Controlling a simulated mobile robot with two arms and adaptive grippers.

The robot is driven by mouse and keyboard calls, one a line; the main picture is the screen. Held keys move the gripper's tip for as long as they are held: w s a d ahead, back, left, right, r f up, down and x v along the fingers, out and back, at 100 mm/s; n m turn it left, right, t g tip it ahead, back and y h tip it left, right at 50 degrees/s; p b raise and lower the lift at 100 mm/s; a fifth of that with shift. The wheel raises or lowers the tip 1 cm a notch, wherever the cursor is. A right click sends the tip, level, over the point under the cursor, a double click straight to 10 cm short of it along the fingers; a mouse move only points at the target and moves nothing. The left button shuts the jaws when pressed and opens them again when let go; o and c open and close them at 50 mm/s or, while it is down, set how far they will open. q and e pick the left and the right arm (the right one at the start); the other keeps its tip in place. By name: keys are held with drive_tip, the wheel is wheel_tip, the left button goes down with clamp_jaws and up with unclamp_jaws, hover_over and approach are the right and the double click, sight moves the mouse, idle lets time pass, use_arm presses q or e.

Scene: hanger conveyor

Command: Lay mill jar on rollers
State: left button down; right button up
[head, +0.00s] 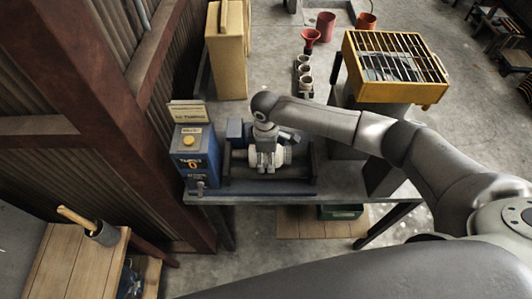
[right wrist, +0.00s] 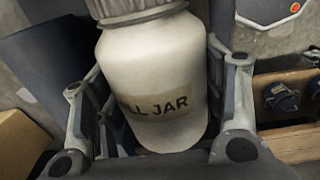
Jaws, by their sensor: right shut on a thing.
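The white mill jar (head: 253,157) lies sideways at the roller stand, its grey ribbed lid end to the right. My right gripper (head: 266,167) points down and is shut around the jar's body. In the right wrist view the jar (right wrist: 150,85) shows a tan label reading "MILL JAR", with a finger of the right gripper (right wrist: 160,125) on each side. The dark rollers (head: 270,173) run left to right under and in front of the jar. I cannot tell whether the jar touches them. My left gripper is not in view.
A blue timer box (head: 194,160) with a yellow button stands left of the rollers. A yellow grated bin (head: 385,85) is at the right. Small cups (head: 304,75) and a tan case (head: 228,50) are behind. The bench's front edge (head: 300,199) is close.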

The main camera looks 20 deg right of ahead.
drive_tip(key=shift+r, duration=0.1)
drive_tip(key=o, duration=1.5)
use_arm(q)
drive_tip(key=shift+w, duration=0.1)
use_arm(e)
drive_tip(key=shift+o, duration=0.8)
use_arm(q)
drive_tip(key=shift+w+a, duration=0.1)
use_arm(e)
drive_tip(key=shift+s, duration=0.1)
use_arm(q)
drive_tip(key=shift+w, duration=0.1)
use_arm(e)
wheel_tip(320, 180, up, 12)
